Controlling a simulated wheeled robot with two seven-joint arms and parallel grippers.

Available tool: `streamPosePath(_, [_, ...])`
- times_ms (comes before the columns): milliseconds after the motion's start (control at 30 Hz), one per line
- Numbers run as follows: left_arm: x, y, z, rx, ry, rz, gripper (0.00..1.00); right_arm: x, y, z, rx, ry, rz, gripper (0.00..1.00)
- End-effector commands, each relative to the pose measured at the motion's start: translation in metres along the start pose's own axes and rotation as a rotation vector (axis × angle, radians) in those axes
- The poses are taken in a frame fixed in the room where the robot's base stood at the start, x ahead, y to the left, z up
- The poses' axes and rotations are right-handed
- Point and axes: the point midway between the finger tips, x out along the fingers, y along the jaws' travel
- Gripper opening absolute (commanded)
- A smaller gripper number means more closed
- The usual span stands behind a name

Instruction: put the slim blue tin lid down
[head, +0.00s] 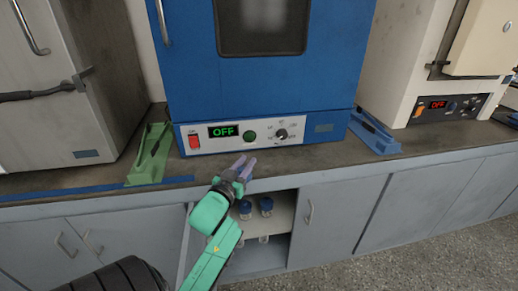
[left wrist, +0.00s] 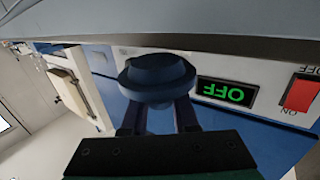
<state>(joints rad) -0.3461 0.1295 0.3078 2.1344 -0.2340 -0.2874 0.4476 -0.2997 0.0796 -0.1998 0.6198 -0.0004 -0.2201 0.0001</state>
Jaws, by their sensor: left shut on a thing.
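The slim blue tin lid (left wrist: 157,80) is a dark blue, round, stepped piece in the left wrist view. It sits between the two fingers of my left gripper (left wrist: 160,118), which is shut on it. In the head view my left gripper (head: 245,164) is at the front edge of the bench, before the blue oven's control panel. The lid cannot be made out clearly there. My right gripper is not in view.
The blue oven (head: 190,90) stands on the dark bench (head: 310,170), its display reading OFF. A green holder (head: 150,157) and a blue holder (head: 374,132) flank it. Below, an open cabinet holds blue-capped jars (head: 266,206). Bare bench lies right of my gripper.

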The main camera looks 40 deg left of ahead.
Motion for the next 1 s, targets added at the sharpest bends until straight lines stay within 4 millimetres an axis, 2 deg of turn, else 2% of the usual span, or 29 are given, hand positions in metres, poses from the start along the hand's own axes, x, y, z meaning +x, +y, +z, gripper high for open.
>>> streamPosePath(100, [0.024, 0.000, -0.002, 0.001, 0.003, 0.001, 0.00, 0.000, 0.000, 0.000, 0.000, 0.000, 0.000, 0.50])
streamPosePath(333, [0.051, 0.000, -0.001, 0.001, 0.001, 0.000, 0.00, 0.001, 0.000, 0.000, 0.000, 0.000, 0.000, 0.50])
streamPosePath(500, [0.081, 0.000, 0.000, 0.001, 0.001, 0.000, 0.00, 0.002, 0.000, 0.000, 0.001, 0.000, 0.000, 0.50])
streamPosePath(867, [0.081, 0.001, 0.007, 0.000, -0.001, 0.001, 0.00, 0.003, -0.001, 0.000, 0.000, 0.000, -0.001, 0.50])
streamPosePath(900, [0.081, 0.001, 0.006, 0.000, -0.001, 0.001, 0.40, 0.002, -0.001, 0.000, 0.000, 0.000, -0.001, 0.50])
streamPosePath(1000, [0.080, 0.001, 0.006, 0.000, -0.001, 0.001, 0.40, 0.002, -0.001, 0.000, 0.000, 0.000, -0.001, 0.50])
